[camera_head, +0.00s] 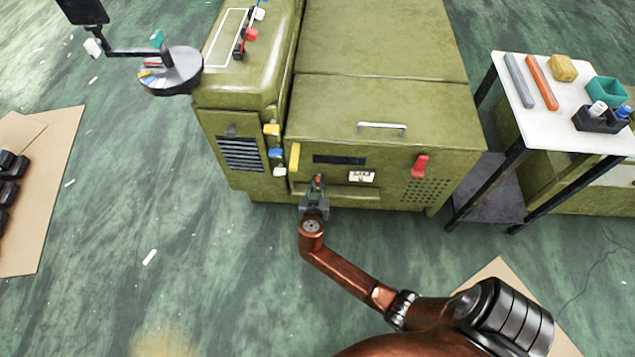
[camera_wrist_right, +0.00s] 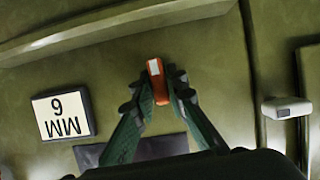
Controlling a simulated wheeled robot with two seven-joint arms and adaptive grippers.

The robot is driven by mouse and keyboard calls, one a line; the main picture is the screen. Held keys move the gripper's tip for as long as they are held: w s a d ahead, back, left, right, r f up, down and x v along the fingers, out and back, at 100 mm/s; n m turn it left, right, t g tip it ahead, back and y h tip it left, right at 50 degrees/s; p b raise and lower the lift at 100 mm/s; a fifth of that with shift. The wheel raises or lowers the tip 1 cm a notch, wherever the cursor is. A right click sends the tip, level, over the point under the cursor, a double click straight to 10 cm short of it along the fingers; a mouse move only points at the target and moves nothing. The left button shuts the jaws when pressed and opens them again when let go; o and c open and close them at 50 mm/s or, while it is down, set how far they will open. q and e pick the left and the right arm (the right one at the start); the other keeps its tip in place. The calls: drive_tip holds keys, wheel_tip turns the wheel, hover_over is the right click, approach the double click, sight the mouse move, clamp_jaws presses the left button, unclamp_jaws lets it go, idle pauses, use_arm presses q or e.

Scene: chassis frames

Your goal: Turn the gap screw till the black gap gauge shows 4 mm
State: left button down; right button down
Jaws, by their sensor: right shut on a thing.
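The gap screw (camera_wrist_right: 157,82) has a small orange-red head with a white stripe and sits on the front of the green machine. My right gripper (camera_wrist_right: 160,92) is shut on it, one dark finger on each side. In the head view this gripper (camera_head: 317,188) is at the machine's lower front. The gap gauge (camera_wrist_right: 62,114) is a white plate in a dark frame beside the screw, marked MM with one digit. The wrist view is turned over, so I cannot tell if the digit is 6 or 9. The gauge also shows in the head view (camera_head: 361,176). My left gripper is out of view.
The machine front (camera_head: 400,150) also has a red lever (camera_head: 420,166), a pale handle (camera_head: 382,127) and a yellow block (camera_head: 294,157). A white-topped table (camera_head: 545,115) with small parts stands at the right. The floor in front is mostly clear.

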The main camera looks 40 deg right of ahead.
drive_tip(key=shift+f+n+g+h+b, duration=0.15)
drive_tip(key=shift+n+g+h+b, duration=0.35)
drive_tip(key=shift+n, duration=0.7)
drive_tip(key=shift+a+n+g+h, duration=0.1)
drive_tip(key=shift+n+g+h, duration=0.4)
drive_tip(key=shift+n, duration=0.2)
use_arm(q)
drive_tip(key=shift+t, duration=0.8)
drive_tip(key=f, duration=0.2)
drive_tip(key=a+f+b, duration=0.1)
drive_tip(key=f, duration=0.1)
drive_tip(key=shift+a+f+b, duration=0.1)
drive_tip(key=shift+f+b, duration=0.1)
drive_tip(key=shift+b, duration=0.1)
use_arm(e)
drive_tip(key=n+g+h, duration=0.1)
drive_tip(key=n+h, duration=0.1)
drive_tip(key=n, duration=0.2)
drive_tip(key=shift+w, duration=0.1)
drive_tip(key=c, duration=2.1)
unclamp_jaws()
drive_tip(key=shift+o, duration=0.7)
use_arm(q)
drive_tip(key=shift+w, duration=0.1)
use_arm(e)
drive_tip(key=v, duration=1.2)
